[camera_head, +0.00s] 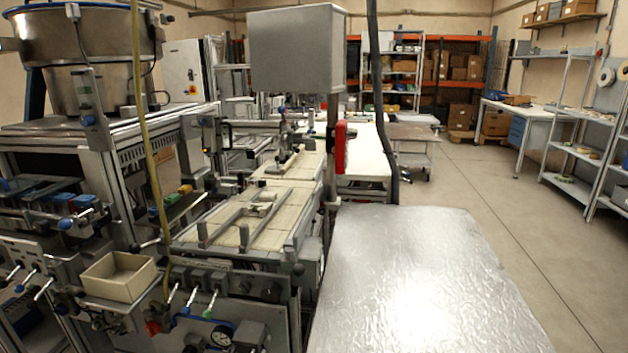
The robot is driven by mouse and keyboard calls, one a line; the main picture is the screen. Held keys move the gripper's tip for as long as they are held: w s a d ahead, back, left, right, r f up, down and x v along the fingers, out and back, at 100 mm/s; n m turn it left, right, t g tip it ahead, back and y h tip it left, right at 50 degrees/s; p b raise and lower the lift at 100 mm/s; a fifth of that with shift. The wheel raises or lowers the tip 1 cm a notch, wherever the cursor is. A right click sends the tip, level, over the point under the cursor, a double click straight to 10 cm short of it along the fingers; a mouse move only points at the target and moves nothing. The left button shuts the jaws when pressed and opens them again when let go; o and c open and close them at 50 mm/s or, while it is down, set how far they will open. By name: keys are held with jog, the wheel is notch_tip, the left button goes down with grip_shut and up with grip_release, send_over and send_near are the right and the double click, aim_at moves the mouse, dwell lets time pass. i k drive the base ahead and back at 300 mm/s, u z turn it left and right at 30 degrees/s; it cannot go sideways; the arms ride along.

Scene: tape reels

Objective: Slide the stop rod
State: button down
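My gripper is not in view. A machine bed with a pale top (285,205) stands near the middle of the head camera view. Two grey metal bars run lengthwise over it, a left bar (235,212) and a right bar (268,218). A small metal crosspiece (260,207) lies between them. I cannot tell which of these parts, if any, is the stop rod. Further back on the bed is another metal fitting (288,158).
A silver flat surface (410,280) fills the lower right. A beige open box (119,277) and several levers sit at the lower left. A grey box (297,50) on a post hangs above the bed. A yellow hose (148,130) runs down at left. Open floor (500,200) lies right.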

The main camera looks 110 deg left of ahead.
aim_at(260, 183)
jog(key=u, duration=0.05)
jog(key=i, duration=2.85)
jog(key=u, duration=3.15)
jog(key=i, duration=1.7)
